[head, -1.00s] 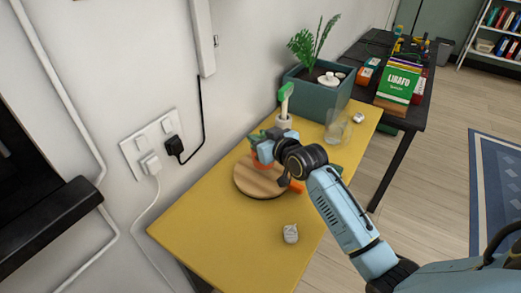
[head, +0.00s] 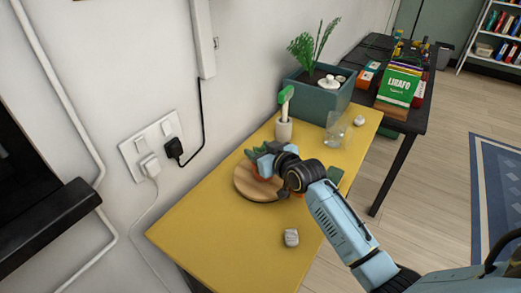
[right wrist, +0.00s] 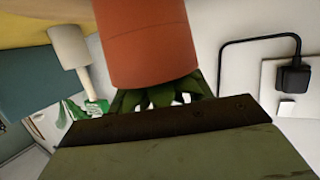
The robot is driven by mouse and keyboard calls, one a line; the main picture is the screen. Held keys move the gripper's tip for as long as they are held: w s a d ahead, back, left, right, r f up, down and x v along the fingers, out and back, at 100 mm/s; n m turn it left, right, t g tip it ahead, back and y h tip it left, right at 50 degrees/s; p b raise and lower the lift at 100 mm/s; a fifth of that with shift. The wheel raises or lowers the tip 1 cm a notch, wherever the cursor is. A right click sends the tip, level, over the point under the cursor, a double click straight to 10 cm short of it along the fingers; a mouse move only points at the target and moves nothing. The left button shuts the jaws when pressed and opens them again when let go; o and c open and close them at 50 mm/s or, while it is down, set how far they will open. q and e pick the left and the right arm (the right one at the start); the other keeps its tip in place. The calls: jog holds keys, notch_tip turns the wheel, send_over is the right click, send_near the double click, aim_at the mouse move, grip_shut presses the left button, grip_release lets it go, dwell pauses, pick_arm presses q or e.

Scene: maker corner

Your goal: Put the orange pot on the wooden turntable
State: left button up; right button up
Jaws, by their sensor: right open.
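The orange pot (right wrist: 147,40) fills the upper middle of the inverted right wrist view, its green leaves at the gripper side. In the head view its leaves (head: 252,154) show beside my right gripper (head: 265,161), which hides most of the pot. The pot appears upright at the far right part of the round wooden turntable (head: 250,187); its contact with the wood is hidden. My right gripper is open, close around or beside the pot; which one I cannot tell. My left gripper is out of view.
The turntable is on a yellow table (head: 215,225). A small grey-white object (head: 291,237) lies in front. A pale cup (head: 284,131) with a green-topped item, a clear glass (head: 338,130) and a teal planter (head: 318,100) stand behind. The wall is close on the left.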

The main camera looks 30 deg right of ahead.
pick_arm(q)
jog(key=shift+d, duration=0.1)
pick_arm(e)
jog(key=shift+r, duration=0.1)
jog(key=shift+s+r, duration=0.1)
jog(key=shift+s, duration=0.05)
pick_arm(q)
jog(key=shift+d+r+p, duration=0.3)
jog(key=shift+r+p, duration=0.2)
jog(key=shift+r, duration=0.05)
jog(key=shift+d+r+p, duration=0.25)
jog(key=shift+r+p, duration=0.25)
pick_arm(e)
jog(key=v, duration=1.1)
jog(key=shift+s, duration=0.3)
jog(key=shift+d, duration=0.15)
